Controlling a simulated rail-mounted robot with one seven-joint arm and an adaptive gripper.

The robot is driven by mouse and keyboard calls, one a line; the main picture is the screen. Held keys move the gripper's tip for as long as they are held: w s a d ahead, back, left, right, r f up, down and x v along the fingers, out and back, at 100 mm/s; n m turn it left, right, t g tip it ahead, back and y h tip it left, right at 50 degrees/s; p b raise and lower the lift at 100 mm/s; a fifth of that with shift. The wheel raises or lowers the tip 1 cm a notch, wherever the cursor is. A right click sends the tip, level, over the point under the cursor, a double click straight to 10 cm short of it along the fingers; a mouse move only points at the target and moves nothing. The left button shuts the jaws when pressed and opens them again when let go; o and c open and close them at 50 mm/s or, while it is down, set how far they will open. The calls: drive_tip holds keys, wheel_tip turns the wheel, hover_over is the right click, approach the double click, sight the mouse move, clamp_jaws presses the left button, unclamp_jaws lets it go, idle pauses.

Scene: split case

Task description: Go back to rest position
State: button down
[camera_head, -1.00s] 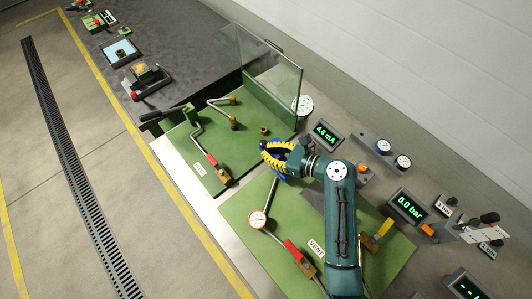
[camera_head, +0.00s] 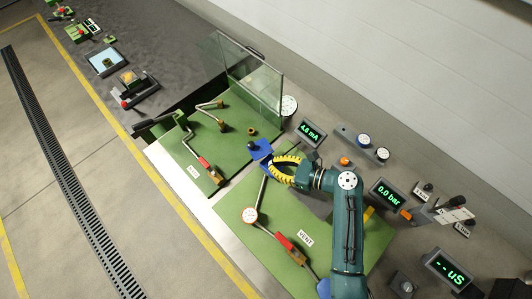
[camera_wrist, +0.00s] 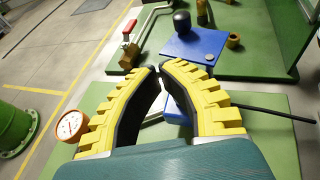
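My gripper (camera_head: 273,170) is above the green bench, at the near right of a blue plate (camera_head: 264,149) with a black knob (camera_head: 253,146). The wrist view also shows my gripper (camera_wrist: 158,69), its yellow fingers curving together with the tips almost touching and no object held between them. The blue plate (camera_wrist: 195,45) lies beyond the fingertips, apart from them, with the black knob (camera_wrist: 181,20) and a small grey disc on it. Another blue part (camera_wrist: 177,112) shows through the gap between the fingers, mostly hidden.
A clear glass screen (camera_head: 254,76) stands behind the far green panel. A red-handled valve (camera_head: 204,163) and a dial gauge (camera_head: 250,215) are nearby. Displays (camera_head: 390,193) and switches line the right side.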

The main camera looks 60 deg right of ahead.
drive_tip(key=v, duration=0.2)
drive_tip(key=a+v, duration=0.1)
drive_tip(key=v, duration=0.4)
drive_tip(key=shift+s+a+r+p, duration=0.1)
drive_tip(key=shift+s+a+p, duration=0.2)
drive_tip(key=shift+p, duration=0.05)
